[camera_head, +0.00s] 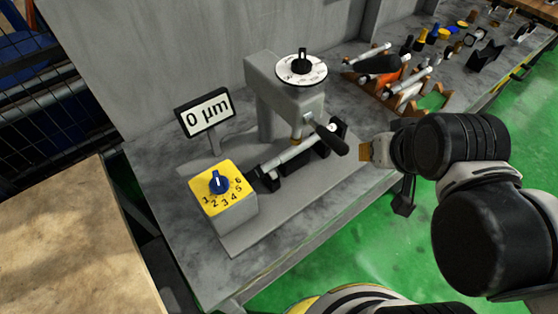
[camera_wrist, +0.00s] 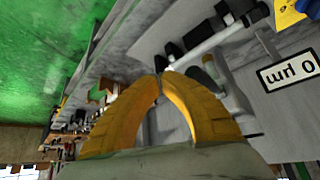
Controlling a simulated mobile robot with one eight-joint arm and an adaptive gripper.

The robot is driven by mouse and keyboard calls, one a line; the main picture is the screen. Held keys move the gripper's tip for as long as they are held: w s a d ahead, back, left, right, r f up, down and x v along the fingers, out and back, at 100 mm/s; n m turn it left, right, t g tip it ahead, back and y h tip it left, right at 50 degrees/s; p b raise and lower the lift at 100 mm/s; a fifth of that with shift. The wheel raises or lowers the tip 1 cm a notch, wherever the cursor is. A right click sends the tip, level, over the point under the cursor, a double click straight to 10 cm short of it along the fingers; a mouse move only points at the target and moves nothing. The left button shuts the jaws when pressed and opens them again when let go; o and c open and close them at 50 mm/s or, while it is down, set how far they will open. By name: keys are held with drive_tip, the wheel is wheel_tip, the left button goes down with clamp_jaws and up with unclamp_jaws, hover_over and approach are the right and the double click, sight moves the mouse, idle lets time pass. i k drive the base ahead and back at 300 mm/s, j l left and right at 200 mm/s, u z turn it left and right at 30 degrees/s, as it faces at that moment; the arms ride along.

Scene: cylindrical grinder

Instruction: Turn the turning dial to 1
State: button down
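The turning dial is a blue knob (camera_head: 219,182) on the yellow sloped face of a grey box (camera_head: 232,214). The numbers 1 to 6 curve around its near and right sides. A white mark shows on the knob's upper part; which number it selects I cannot tell. In the wrist view only part of the yellow face (camera_wrist: 284,14) shows at the top right corner. My gripper (camera_head: 368,151) is right of the machine, well apart from the dial. In the wrist view its yellow fingers (camera_wrist: 160,76) meet almost at the tips, with nothing held.
The grinder head (camera_head: 287,98) carries a black knob on a white disc (camera_head: 302,69). A sign reading 0 µm (camera_head: 207,112) stands behind the dial box. A bar with black holders (camera_head: 295,157) lies between my gripper and the dial. Tools (camera_head: 395,75) crowd the bench's back right.

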sight(219, 184)
drive_tip(key=u, duration=0.4)
drive_tip(key=j+u, duration=0.15)
drive_tip(key=u, duration=0.65)
drive_tip(key=i+j, duration=0.05)
